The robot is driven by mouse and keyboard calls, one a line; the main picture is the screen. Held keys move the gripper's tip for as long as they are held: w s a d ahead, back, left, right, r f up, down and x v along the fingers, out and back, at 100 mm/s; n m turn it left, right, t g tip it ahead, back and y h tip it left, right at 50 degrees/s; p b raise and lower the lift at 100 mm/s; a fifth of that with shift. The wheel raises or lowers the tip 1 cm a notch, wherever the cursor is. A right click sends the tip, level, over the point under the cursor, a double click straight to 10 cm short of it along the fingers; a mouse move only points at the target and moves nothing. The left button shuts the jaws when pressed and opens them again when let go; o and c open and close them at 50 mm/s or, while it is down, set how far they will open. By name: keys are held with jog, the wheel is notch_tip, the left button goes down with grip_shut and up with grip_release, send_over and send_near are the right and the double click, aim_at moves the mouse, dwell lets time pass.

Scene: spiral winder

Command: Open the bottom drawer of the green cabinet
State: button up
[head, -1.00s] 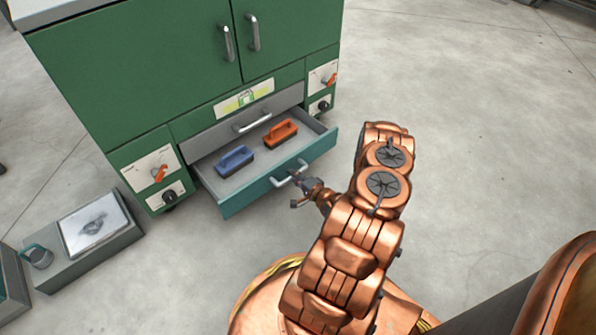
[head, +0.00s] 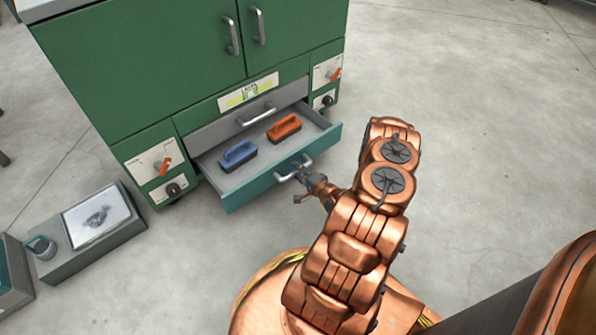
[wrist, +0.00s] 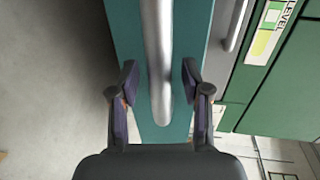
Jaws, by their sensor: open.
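The green cabinet (head: 140,60) stands at the upper left of the head view. Its bottom drawer (head: 262,184), with a teal front, is pulled out. My gripper (head: 300,186) is at the handle. In the wrist view my gripper (wrist: 160,85) is open, one finger on each side of the bar, with gaps visible.
A grey drawer (head: 245,122) above is shut. Panels with orange knobs (head: 163,165) flank the drawers. A low grey box (head: 98,235) with a pictured top and a teal mug (head: 40,247) are at the lower left. The floor at right is clear.

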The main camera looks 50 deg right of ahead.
jog(key=v, duration=1.2)
jog(key=shift+r, duration=0.1)
dwell(0.4)
